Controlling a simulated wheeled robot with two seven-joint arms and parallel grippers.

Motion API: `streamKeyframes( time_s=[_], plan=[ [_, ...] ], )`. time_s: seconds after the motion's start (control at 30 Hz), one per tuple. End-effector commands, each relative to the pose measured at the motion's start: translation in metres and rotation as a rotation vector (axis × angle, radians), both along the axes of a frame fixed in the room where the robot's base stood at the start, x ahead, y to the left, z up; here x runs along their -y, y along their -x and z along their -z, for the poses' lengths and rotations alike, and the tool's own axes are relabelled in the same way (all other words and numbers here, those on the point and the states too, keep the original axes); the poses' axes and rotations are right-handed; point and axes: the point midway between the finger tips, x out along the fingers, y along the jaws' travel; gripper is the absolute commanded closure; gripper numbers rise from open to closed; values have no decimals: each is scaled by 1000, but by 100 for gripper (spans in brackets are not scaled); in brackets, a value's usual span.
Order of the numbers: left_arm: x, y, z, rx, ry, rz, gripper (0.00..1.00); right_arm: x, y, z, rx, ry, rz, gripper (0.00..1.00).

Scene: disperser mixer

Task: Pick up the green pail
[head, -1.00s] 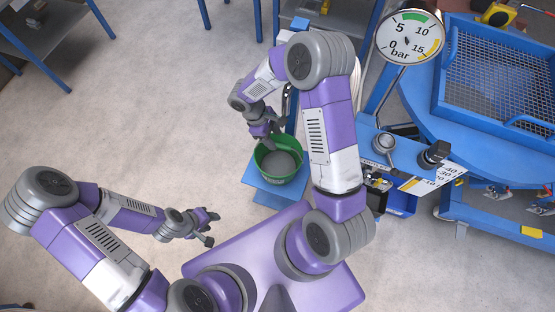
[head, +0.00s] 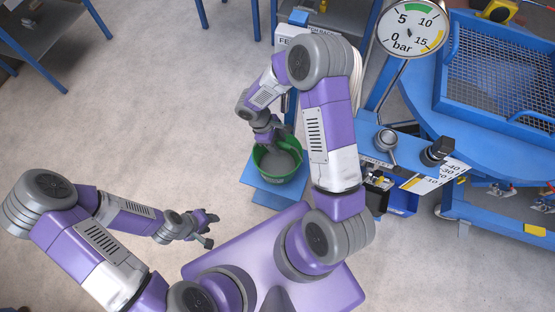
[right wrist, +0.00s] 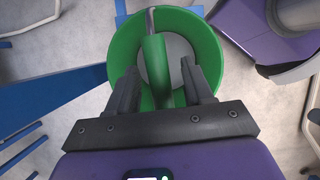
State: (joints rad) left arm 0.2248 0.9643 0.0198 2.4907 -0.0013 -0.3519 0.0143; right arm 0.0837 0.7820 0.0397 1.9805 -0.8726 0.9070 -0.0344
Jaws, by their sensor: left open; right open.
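The green pail (head: 266,168) stands upright on a blue stand in the middle of the head view, with grey contents or a grey inside showing. My right gripper (head: 275,138) is at the pail's far rim, pointing down. In the right wrist view the pail (right wrist: 117,52) lies below the open right fingers (right wrist: 158,82). Its upright green handle (right wrist: 156,62) shows between the two fingers, with a gap on each side. My left gripper (head: 210,228) is open and empty over bare floor, left of the pail and well apart from it.
The blue stand (head: 262,192) has a flat top under the pail. A blue bench with a wire-mesh tray (head: 495,75) and a pressure gauge (head: 411,28) stand at the right. A table (head: 45,35) is at the far left. Floor between is clear.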

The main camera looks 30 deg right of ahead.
Motion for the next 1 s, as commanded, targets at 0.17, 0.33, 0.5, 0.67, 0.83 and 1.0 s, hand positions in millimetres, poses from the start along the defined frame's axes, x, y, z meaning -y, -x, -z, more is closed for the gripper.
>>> streamKeyframes(
  time_s=[0.17, 0.33, 0.5, 0.67, 0.83, 1.0],
  plan=[
    [0, 0, 2, 0, 0, 0, 57, 0, 0, 2, 0, 0, 0, 49],
    [0, 0, 2, 0, 0, 0, 57, 0, 0, 2, 0, 0, 0, 49],
    [0, 0, 2, 0, 0, 0, 57, 0, 0, 2, 0, 0, 0, 69],
    [0, 0, 2, 0, 0, 0, 57, 0, 0, 2, 0, 0, 0, 93],
    [0, 0, 2, 0, 0, 0, 57, 0, 0, 2, 0, 0, 0, 100],
    [0, 0, 2, 0, 0, 0, 57, 0, 0, 2, 0, 0, 0, 100]
  ],
)
